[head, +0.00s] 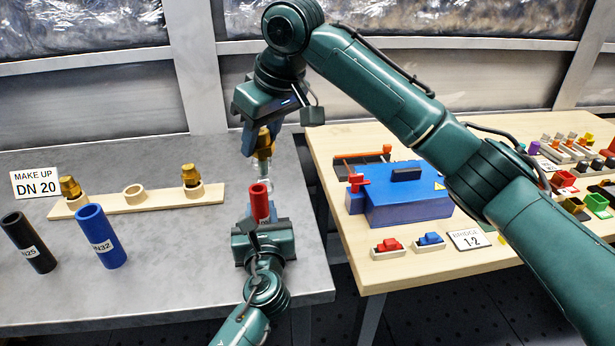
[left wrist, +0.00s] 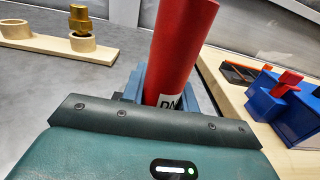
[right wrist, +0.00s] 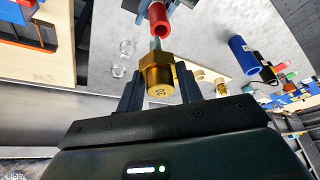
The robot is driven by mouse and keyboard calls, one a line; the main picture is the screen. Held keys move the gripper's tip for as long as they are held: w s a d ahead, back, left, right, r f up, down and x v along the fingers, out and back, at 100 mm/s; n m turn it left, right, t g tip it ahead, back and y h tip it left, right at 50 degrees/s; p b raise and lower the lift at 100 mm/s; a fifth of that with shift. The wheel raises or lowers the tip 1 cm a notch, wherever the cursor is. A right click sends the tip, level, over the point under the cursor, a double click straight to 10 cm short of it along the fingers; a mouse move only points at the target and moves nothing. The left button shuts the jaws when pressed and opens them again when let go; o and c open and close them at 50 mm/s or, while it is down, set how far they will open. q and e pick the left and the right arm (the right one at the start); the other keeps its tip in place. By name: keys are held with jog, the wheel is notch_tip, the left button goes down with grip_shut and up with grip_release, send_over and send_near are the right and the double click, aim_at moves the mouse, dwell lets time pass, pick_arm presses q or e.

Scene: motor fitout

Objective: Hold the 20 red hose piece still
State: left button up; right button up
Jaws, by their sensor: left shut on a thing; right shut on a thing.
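The red hose piece (head: 259,200) stands nearly upright over the right part of the grey table. My left gripper (head: 262,222) is shut around its lower part; in the left wrist view the red hose (left wrist: 182,45) rises between the fingers with a partly hidden "DN" label. My right gripper (head: 258,141) is shut on a brass fitting (head: 264,143) above the hose. In the right wrist view the fitting (right wrist: 157,75) sits between the fingers, and the open end of the hose (right wrist: 157,18) shows beyond it, with a gap between them.
A wooden rack (head: 150,204) with two brass fittings stands left, by a "DN 20" sign (head: 36,184). A black hose (head: 28,243) and a blue hose (head: 102,237) stand in front. A wooden table (head: 375,272) with a blue box (head: 400,200) is at right.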

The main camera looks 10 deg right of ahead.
jog(key=shift+w+a+r+n, duration=0.1)
jog(key=shift+a+r+n, duration=0.2)
jog(key=shift+a+r, duration=0.5)
jog(key=shift+d, duration=0.1)
jog(key=shift+f, duration=1.85)
jog(key=shift+f, duration=2.65)
jog(key=o, duration=1.5)
jog(key=shift+c, duration=0.2)
